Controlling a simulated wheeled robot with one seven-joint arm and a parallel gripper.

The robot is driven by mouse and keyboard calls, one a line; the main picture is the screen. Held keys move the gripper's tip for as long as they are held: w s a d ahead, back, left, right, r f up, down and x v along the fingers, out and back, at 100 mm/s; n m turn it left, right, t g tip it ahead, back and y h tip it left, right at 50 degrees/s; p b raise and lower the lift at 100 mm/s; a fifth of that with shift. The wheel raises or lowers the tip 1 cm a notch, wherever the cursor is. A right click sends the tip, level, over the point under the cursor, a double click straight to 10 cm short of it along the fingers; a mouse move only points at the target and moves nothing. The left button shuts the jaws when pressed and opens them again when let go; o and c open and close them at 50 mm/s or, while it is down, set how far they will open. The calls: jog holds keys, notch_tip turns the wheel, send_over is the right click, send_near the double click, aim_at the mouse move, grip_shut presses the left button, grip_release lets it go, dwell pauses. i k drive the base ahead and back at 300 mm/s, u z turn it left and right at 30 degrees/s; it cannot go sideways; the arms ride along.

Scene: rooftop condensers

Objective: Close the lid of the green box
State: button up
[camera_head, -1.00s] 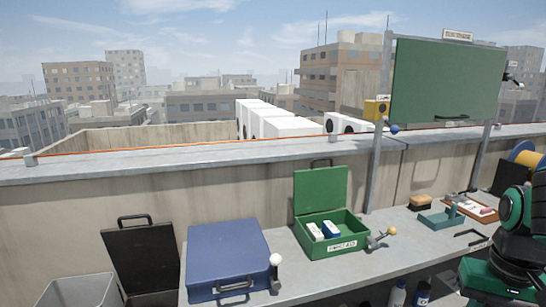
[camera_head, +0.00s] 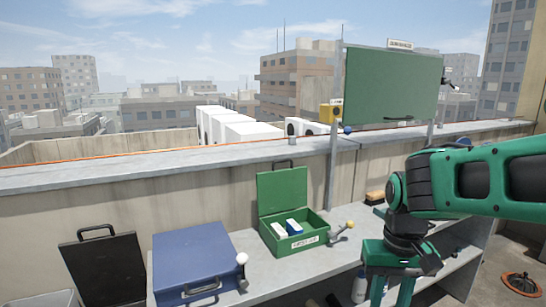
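The green box (camera_head: 272,240) stands on the grey bench in the middle of the view, with a pale label on its front. Its green lid (camera_head: 282,190) stands up, open, at the back, with a dark handle on its top edge. A white item (camera_head: 279,231) and a blue-and-white item (camera_head: 294,228) lie inside. My gripper (camera_head: 391,292) points down to the right of the box, well apart from it. Its two fingers show a gap between them and nothing held; the tips are near the bottom edge of the picture.
A lever with a tan knob (camera_head: 349,225) stands just right of the box. A closed blue case (camera_head: 192,258) and a white-knobbed lever (camera_head: 242,259) are to its left, beside an open black case (camera_head: 104,268). A green board (camera_head: 393,85) rises behind the bench.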

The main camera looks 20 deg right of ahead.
aim_at(279, 190)
jog(key=i, duration=0.95)
jog(key=z, duration=0.1)
